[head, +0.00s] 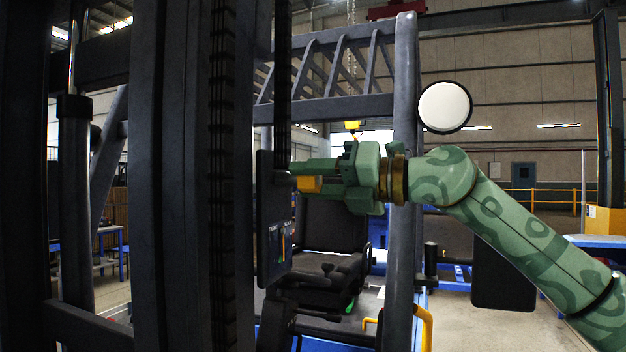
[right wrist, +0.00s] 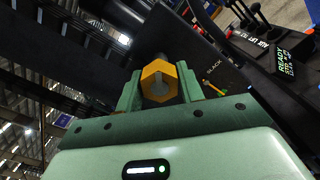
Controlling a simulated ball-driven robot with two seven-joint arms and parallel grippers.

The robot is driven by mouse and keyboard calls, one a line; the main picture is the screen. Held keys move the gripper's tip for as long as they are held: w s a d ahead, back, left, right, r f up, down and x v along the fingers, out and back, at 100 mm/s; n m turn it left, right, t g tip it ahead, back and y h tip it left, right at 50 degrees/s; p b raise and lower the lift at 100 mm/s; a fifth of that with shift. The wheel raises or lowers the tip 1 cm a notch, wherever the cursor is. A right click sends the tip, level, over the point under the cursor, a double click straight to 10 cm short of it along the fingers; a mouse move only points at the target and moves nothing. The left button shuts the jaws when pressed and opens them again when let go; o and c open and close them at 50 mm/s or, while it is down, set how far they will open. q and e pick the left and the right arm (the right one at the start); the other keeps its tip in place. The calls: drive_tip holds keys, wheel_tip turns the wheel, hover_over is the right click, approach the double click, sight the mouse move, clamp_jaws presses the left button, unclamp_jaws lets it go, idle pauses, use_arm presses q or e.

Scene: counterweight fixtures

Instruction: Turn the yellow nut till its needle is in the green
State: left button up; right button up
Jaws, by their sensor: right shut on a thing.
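The yellow hex nut (head: 308,184) sits on a dark stud at the side of a dark upright plate (head: 266,215). My green right gripper (head: 303,180) reaches in from the right and is shut on the nut. In the right wrist view the nut (right wrist: 158,82) lies between the two fingers (right wrist: 159,88), one on each side. The plate bears a small coloured gauge (head: 283,243) with lettering below the nut. In the right wrist view the gauge (right wrist: 214,88) shows orange and green near the word SLACK. The needle is too small to read. My left gripper is not in view.
Dark mast rails (head: 185,180) stand close on the left, and a dark upright post (head: 404,110) rises behind my right gripper. A black seat and levers (head: 325,270) lie below and behind the plate. Open floor (head: 510,325) shows at the lower right.

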drive_tip(key=shift+r, duration=0.2)
drive_tip(key=o, duration=1)
drive_tip(key=shift+w+f, duration=0.1)
drive_tip(key=shift+d, duration=0.1)
drive_tip(key=shift+d+f, duration=0.1)
drive_tip(key=shift+d, duration=0.2)
drive_tip(key=b+v, duration=0.3)
drive_tip(key=v, duration=1.2)
drive_tip(key=shift+s+d, duration=0.25)
drive_tip(key=shift+s, duration=0.05)
